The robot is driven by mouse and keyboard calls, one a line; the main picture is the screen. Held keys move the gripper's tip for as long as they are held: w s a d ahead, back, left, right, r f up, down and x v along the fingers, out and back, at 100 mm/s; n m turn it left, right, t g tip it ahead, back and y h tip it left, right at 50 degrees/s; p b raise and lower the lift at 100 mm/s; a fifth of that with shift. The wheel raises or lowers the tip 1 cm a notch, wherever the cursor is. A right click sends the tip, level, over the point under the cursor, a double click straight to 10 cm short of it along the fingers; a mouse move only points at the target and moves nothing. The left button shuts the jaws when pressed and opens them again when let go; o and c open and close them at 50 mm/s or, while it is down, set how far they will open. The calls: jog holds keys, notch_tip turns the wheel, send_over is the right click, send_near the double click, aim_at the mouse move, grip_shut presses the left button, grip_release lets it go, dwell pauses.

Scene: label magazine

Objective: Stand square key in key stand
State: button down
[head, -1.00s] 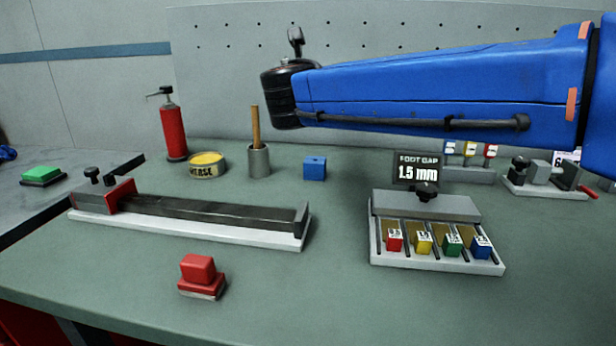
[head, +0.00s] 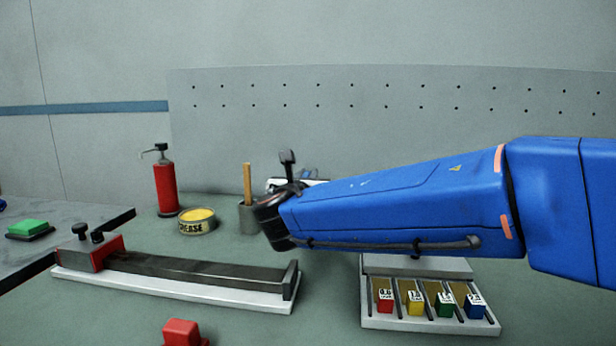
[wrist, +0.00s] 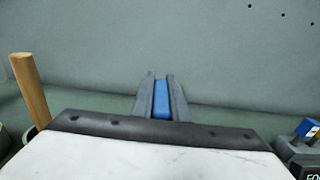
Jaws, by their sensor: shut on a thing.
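My gripper (wrist: 161,79) points toward the back wall in the wrist view. Its two grey fingers are shut on a narrow blue piece (wrist: 161,99), which I take to be the square key. How far it extends past the fingertips is hidden. In the head view my gripper is mostly hidden behind my wrist and blue forearm. A small blue block with a dark hole in its top, likely the key stand, showed on the bench earlier. Now my arm hides it in the head view, and it cannot be made out in the wrist view.
A grey cup (head: 247,219) with a wooden stick (wrist: 30,90) stands left of my gripper. The grease tin (head: 198,222) and red bottle (head: 165,188) are further left. A long grey magazine (head: 200,273) lies in front. A tray (head: 420,325) with coloured labelled blocks sits right, under my forearm.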

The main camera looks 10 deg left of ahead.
jog(key=shift+f, duration=0.55)
jog(key=c, duration=1.7)
grip_release()
jog(key=shift+c, duration=0.2)
jog(key=shift+r, duration=0.45)
jog(key=shift+s+r, duration=0.2)
jog(key=shift+s, duration=0.15)
jog(key=s, duration=1.1)
jog(key=shift+s+d, duration=0.2)
jog(key=shift+d, duration=0.15)
